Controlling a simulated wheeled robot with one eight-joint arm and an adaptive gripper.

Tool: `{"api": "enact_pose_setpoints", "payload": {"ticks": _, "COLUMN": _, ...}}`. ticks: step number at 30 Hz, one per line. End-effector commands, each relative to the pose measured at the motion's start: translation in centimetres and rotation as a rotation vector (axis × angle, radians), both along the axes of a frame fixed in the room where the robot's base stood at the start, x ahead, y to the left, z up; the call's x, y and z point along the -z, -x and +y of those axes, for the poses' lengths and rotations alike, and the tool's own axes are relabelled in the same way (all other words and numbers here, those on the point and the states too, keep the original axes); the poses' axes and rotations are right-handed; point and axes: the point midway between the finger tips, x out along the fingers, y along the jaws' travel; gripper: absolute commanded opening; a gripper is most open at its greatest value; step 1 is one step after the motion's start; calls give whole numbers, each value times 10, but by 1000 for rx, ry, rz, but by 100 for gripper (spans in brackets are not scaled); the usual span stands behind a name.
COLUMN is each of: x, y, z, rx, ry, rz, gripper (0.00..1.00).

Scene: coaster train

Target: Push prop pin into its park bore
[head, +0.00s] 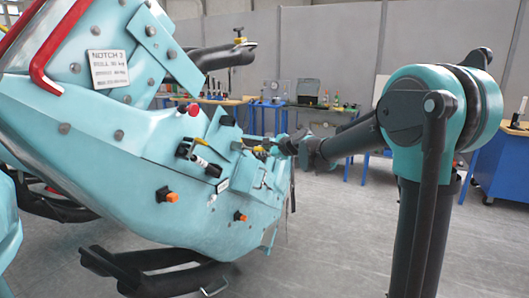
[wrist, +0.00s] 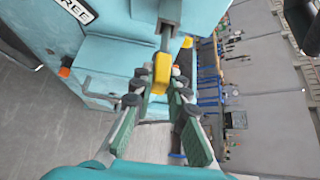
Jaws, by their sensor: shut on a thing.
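A yellow grip, which looks like the prop pin's handle (wrist: 161,73), sits between the fingertips of my gripper (wrist: 158,88) in the wrist view. A grey metal shank runs from it toward a grey bracket (wrist: 169,12) on the teal car body. Whether the shank is inside a bore cannot be told. In the head view my gripper (head: 288,146) reaches from the right to the car's side panel, with the yellow grip (head: 259,148) small at its tip. The fingers are closed on the grip. The park bore cannot be made out.
The teal coaster car (head: 130,150) fills the left, with orange knobs (head: 172,197), a red button (head: 193,109) and other fittings close by. Black curved bars (head: 160,270) lie low in front. Blue workbenches (head: 495,165) stand behind. Grey floor is open below my arm.

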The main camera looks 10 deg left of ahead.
Motion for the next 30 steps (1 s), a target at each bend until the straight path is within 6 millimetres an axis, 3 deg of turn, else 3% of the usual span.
{"api": "enact_pose_setpoints", "payload": {"ticks": 30, "x": 0, "y": -8, "z": 22, "rx": 0, "ry": -1, "rz": 1, "gripper": 0}}
